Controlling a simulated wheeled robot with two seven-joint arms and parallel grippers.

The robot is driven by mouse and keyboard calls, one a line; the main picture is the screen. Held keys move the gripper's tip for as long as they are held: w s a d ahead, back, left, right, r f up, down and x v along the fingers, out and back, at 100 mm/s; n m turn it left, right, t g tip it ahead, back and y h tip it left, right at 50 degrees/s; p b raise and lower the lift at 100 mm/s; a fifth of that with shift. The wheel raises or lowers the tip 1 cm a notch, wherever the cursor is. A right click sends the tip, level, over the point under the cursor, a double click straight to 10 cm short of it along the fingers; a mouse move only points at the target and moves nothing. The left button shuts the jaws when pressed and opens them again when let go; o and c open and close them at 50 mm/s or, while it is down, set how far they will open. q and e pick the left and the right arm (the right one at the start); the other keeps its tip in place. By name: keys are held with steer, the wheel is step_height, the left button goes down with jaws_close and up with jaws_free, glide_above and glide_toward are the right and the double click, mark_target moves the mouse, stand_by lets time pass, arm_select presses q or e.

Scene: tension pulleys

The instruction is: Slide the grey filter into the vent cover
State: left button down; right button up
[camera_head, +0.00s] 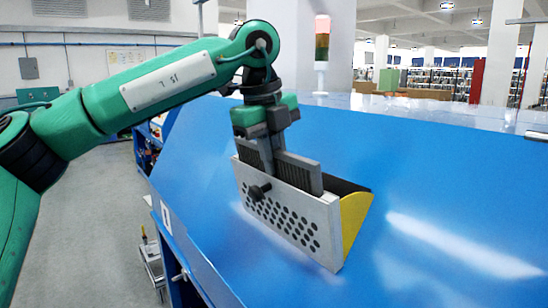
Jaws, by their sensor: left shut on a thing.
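The vent cover (280,236) sits on the sloping blue surface, with a pale front plate full of dark holes, a black knob and a yellow side (354,218). The grey filter (300,172) is a dark, ribbed panel standing upright at the cover's top opening. Its lower part is hidden behind the front plate, so I cannot tell how deep it sits. My left gripper (272,148) points down from above and is shut on the filter's upper part. My right gripper is not in view.
The blue sloping surface (410,190) is bare to the right of the cover. Its left edge drops to the grey floor (105,220). A red, yellow and green signal light (322,38) stands behind the surface.

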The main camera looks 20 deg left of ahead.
arm_select(q)
steer(key=shift+f, duration=0.1)
steer(key=shift+f+b, duration=0.3)
steer(key=shift+r, duration=0.35)
stand_by(0.8)
steer(key=shift+f, duration=0.1)
